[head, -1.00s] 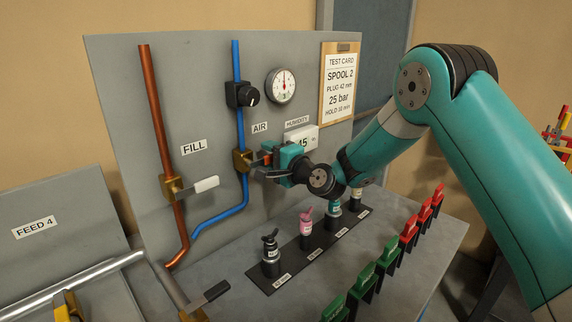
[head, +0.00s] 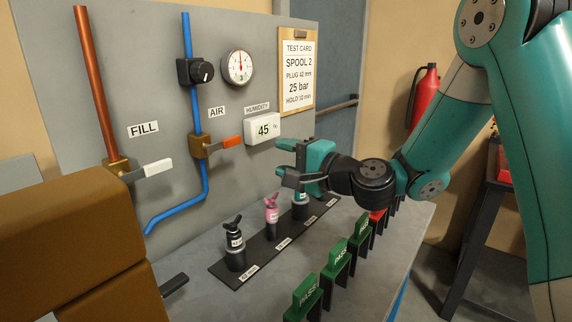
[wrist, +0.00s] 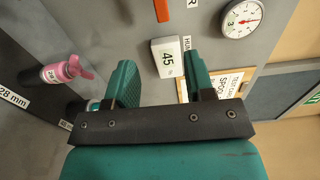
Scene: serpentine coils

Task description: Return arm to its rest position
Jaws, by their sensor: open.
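My gripper (head: 284,162) is open and empty, its jaws pointing left, in front of the panel below the humidity display. In the wrist view its two teal fingers (wrist: 160,82) stand apart with nothing between them. My teal arm (head: 445,130) reaches in from the right, bent at a raised elbow. The orange AIR valve handle (head: 231,142) is left of my gripper and apart from it. It also shows at the top of the wrist view (wrist: 162,10).
The panel (head: 240,110) carries a white FILL handle (head: 157,167), a gauge (head: 238,68) and a humidity display (head: 262,129). Below my gripper stand several plugs on a black strip (head: 262,248) and green PASS tags (head: 337,258). A brown block (head: 80,230) fills the lower left.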

